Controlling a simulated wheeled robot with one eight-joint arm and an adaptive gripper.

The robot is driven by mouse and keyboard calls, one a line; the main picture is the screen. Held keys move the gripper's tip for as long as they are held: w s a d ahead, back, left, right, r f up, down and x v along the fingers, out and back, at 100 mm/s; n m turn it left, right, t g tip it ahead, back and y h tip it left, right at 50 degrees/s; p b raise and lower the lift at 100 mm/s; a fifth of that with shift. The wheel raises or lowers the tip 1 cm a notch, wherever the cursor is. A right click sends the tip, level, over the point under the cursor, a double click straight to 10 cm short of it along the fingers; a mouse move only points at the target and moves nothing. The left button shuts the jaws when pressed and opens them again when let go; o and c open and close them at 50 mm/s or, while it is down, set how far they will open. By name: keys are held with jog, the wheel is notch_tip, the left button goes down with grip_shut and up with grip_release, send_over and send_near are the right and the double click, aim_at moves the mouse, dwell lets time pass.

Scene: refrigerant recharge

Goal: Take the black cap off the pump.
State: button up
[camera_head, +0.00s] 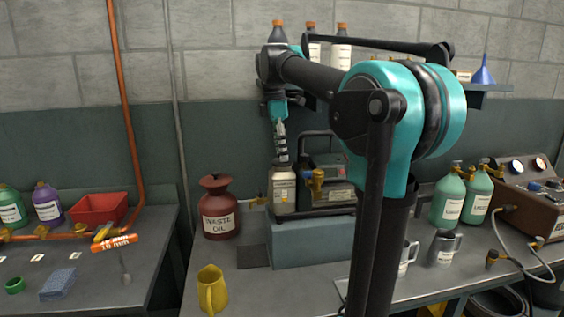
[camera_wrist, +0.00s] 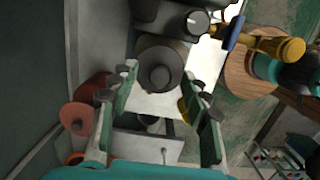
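The pump (camera_head: 325,185) is a dark machine with a carry handle, standing on a teal block near the back wall. At its left side is a pale labelled cylinder (camera_head: 284,190), with a dark top under my gripper (camera_head: 281,143). In the wrist view, a round dark cap (camera_wrist: 160,75) with a raised centre shows from above, beyond and between the fingertips of my gripper (camera_wrist: 161,90). The fingers are spread apart, with nothing held between them. In the head view the fingers hide part of the cap, so I cannot tell its exact gap from them.
A red-brown waste oil can (camera_head: 219,222) stands left of the pump. A brass fitting (camera_head: 316,183) projects at the pump's front. A yellow jug (camera_head: 212,290) stands at the front. Bottles (camera_head: 341,50) line the shelf above. Green bottles (camera_head: 448,200) stand at right.

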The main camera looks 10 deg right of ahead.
grip_shut()
jog(key=shift+r, duration=0.1)
